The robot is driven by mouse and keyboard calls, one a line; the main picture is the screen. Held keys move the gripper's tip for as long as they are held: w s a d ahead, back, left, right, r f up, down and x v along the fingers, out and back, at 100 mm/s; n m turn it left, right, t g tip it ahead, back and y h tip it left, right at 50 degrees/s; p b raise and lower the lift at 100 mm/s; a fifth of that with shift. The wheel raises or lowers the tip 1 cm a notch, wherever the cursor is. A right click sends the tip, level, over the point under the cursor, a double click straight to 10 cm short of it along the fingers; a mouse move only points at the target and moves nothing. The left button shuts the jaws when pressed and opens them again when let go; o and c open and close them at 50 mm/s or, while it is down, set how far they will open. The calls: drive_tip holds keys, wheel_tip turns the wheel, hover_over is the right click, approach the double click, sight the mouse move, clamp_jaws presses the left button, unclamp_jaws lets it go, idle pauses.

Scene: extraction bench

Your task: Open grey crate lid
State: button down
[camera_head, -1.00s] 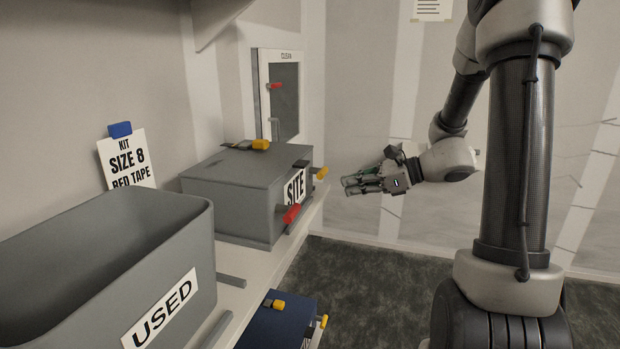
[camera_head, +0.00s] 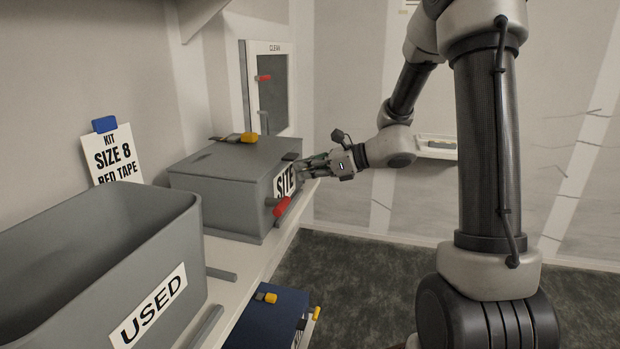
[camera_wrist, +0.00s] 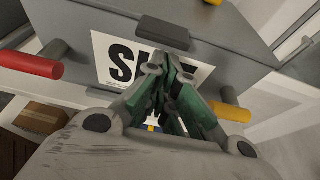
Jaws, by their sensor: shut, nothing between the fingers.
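The grey crate (camera_head: 215,206) stands on the bench with its lid (camera_head: 232,156) shut. A "SITE" label (camera_head: 285,181) is on its front face, with a red-ended handle (camera_head: 280,206) below it. In the wrist view the label (camera_wrist: 115,58) is partly hidden behind my fingers, and a dark tab (camera_wrist: 163,33) sits at the lid's front edge just above them. My gripper (camera_head: 305,168) is shut and empty, its fingertips at the front face near the label. It also shows in the wrist view (camera_wrist: 168,70); whether it touches the crate I cannot tell.
An open grey "USED" bin (camera_head: 178,255) stands nearer on the bench. A blue box (camera_head: 262,318) is below the bench edge. A small wall shelf (camera_head: 436,153) is behind my arm. The floor to the right is clear.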

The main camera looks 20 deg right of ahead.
drive_tip(key=shift+r, duration=0.35)
